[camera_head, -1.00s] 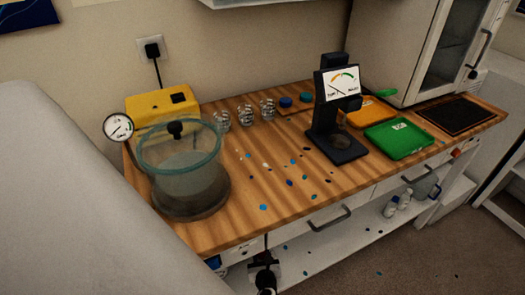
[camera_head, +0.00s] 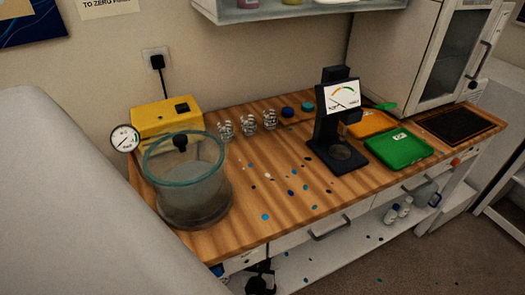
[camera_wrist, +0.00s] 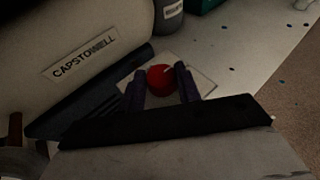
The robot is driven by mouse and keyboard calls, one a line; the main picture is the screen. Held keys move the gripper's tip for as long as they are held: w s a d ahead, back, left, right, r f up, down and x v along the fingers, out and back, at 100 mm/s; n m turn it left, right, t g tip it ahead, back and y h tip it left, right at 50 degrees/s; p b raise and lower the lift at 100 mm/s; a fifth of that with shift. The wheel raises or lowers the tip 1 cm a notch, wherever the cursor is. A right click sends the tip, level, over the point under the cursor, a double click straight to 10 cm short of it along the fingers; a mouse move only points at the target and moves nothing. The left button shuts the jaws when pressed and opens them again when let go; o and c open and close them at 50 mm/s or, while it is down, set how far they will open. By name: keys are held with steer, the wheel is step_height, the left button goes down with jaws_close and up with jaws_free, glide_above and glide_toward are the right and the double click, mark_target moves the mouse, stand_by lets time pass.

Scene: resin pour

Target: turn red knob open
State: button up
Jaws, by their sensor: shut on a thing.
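The red knob (camera_wrist: 161,79) is a round red ball shape with a small pale mark on top, in the middle of the wrist view. It sits over a white plate (camera_wrist: 205,82). My gripper (camera_wrist: 160,71) has its two dark fingers on either side of the knob and is shut on it. The knob's underside and stem are hidden. In the head view I cannot make out the knob.
A large pale cylinder (camera_wrist: 105,22) labelled CAPSTOWELL lies left of the knob. A grey container (camera_wrist: 168,18) stands behind. In the head view, the wooden bench (camera_head: 235,238) holds a glass-walled chamber (camera_head: 190,205), a yellow box (camera_head: 165,115) and a green tray (camera_head: 400,150).

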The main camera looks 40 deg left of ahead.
stand_by(0.4)
steer(key=o, duration=1)
steer(key=shift+s+d+r, duration=0.1)
